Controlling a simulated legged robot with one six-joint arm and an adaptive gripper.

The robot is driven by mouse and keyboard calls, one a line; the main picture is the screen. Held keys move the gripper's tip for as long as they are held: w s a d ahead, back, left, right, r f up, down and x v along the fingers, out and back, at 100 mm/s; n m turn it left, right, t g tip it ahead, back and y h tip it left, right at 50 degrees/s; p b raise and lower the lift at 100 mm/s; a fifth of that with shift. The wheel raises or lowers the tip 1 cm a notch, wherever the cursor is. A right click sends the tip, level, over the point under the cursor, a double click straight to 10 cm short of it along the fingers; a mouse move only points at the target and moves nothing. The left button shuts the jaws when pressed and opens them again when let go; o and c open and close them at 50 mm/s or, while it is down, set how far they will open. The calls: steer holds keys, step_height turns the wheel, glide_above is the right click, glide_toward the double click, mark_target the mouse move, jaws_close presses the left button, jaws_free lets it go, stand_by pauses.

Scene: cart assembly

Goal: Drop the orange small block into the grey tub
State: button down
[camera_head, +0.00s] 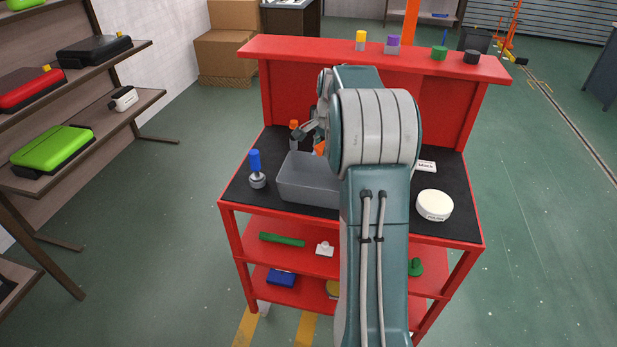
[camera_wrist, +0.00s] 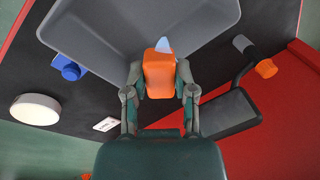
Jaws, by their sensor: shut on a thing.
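The orange small block (camera_wrist: 160,76) is held between the two fingers of my gripper (camera_wrist: 160,86) in the wrist view. In the head view a bit of the orange block (camera_head: 319,148) shows just left of my arm, at the tub's far side. The grey tub (camera_head: 305,184) stands on the cart's black top, partly hidden by my arm. In the wrist view the tub (camera_wrist: 110,30) fills the top of the picture and looks open. The block overlaps the tub's edge in that view. I cannot tell its height above the tub.
A blue-topped part (camera_head: 255,168) stands left of the tub, and an orange-topped part (camera_head: 294,134) behind it. A white round disc (camera_head: 434,205) lies at the right. A blue piece (camera_wrist: 68,68) sits beside the tub. The red back panel (camera_head: 285,95) rises behind.

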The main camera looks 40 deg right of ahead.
steer(key=shift+s+x, duration=0.2)
steer(key=shift+x, duration=0.7)
steer(key=shift+s+x, duration=0.2)
steer(key=shift+x, duration=0.75)
steer(key=shift+s+x, duration=0.15)
steer(key=shift+x, duration=0.75)
steer(key=shift+f, duration=0.1)
steer(key=shift+c, duration=1.8)
jaws_free()
steer(key=v, duration=1.2)
steer(key=shift+f, duration=0.1)
